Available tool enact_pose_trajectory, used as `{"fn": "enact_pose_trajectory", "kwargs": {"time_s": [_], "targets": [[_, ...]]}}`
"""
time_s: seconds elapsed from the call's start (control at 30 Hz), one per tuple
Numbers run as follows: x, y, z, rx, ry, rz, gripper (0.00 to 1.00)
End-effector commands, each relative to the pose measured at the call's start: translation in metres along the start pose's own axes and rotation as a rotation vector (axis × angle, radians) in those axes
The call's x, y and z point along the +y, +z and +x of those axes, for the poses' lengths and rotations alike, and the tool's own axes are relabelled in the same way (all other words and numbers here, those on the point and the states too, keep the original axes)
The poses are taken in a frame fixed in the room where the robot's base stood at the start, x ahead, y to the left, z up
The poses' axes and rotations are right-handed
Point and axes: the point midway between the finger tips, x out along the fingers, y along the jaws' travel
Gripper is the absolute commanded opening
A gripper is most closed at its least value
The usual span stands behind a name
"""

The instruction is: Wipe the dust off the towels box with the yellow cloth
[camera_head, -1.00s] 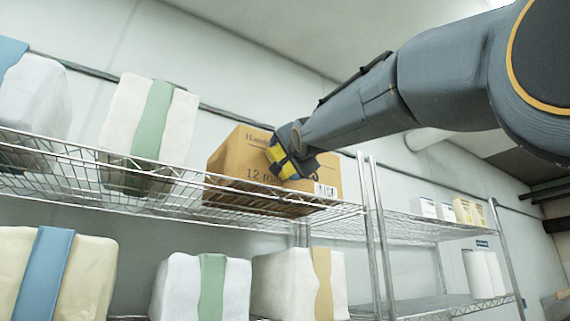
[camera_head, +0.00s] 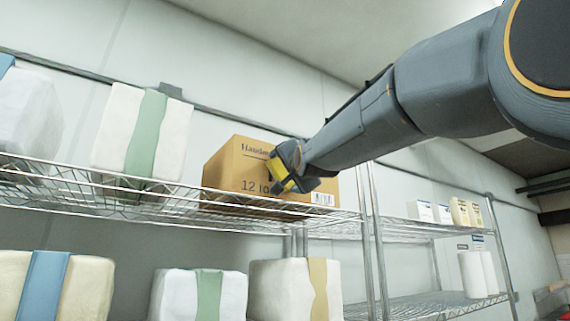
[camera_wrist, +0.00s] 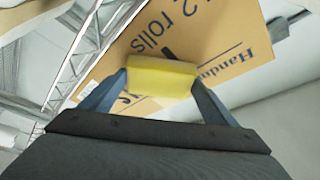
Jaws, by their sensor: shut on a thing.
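The towels box (camera_head: 232,170) is a brown carton with printed lettering, "12 rolls" on its front, standing on the upper wire shelf. It also fills much of the wrist view (camera_wrist: 225,35). My gripper (camera_head: 287,170) is in front of the right part of the box's front face. In the wrist view, its two blue-grey fingers (camera_wrist: 160,85) are shut on the yellow cloth (camera_wrist: 160,76), which looks like a folded pad. The cloth also shows in the head view (camera_head: 278,172). It is at or close to the box face; I cannot tell whether they touch. No dust is clearly visible.
The wire shelf (camera_head: 130,201) also holds wrapped white bundles, one with a green band (camera_head: 148,135). More bundles (camera_head: 290,290) sit on the shelf below. A second rack at right holds small cartons (camera_head: 465,213) and white rolls (camera_head: 478,274). A wall stands behind.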

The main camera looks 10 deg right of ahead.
Motion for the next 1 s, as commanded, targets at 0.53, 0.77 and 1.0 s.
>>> {"fn": "enact_pose_trajectory", "kwargs": {"time_s": [0.53,0.77,1.0], "targets": [[0.014,-0.016,0.004,0.003,0.001,-0.003,0.56],[0.017,-0.021,0.006,0.003,0.000,-0.002,0.56],[0.030,-0.034,0.013,0.003,0.002,-0.002,0.56]]}}
